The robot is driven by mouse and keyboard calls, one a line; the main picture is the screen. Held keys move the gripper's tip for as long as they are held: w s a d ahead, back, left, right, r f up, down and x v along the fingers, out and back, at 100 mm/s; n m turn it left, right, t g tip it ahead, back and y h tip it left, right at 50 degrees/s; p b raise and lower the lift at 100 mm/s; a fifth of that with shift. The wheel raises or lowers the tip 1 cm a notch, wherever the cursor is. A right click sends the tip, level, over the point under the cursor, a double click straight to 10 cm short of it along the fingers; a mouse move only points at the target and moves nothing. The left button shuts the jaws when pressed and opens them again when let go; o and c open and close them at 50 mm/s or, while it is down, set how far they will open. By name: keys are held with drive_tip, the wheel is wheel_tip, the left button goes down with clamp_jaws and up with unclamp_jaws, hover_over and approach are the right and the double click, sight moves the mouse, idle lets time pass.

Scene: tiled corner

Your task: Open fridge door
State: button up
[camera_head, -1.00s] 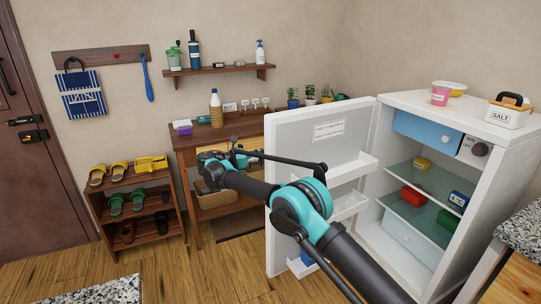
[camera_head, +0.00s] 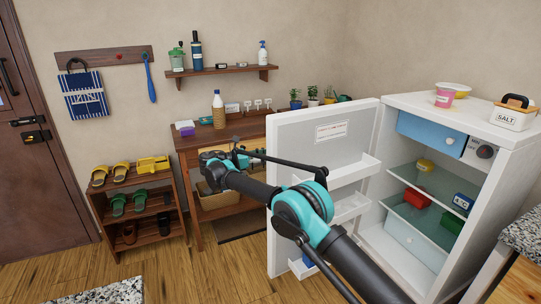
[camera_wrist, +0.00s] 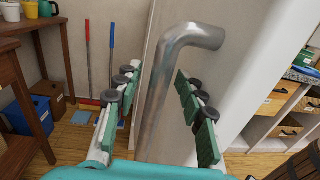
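The white fridge (camera_head: 447,107) stands at the right with its door (camera_head: 300,160) swung wide open, showing the blue drawer, glass shelves and door racks. The door's inner face is toward the head camera; its outer face is hidden there. In the wrist view, the bent grey metal handle (camera_wrist: 158,92) stands out from the door's outer face (camera_wrist: 225,70). My gripper (camera_wrist: 156,78) is open, with one green-padded finger on each side of the handle and visible gaps beside it. In the head view my gripper (camera_head: 211,163) is left of the door, partly hidden by my arm.
A wooden table (camera_head: 187,142) and a shoe rack (camera_head: 137,186) stand left of the door. A stone counter (camera_head: 524,232) is at the lower right. A salt box (camera_head: 508,117) and cups sit on the fridge.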

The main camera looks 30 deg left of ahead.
drive_tip(key=v, duration=0.7)
drive_tip(key=shift+s, duration=0.25)
drive_tip(key=shift+a, duration=0.15)
idle(0.3)
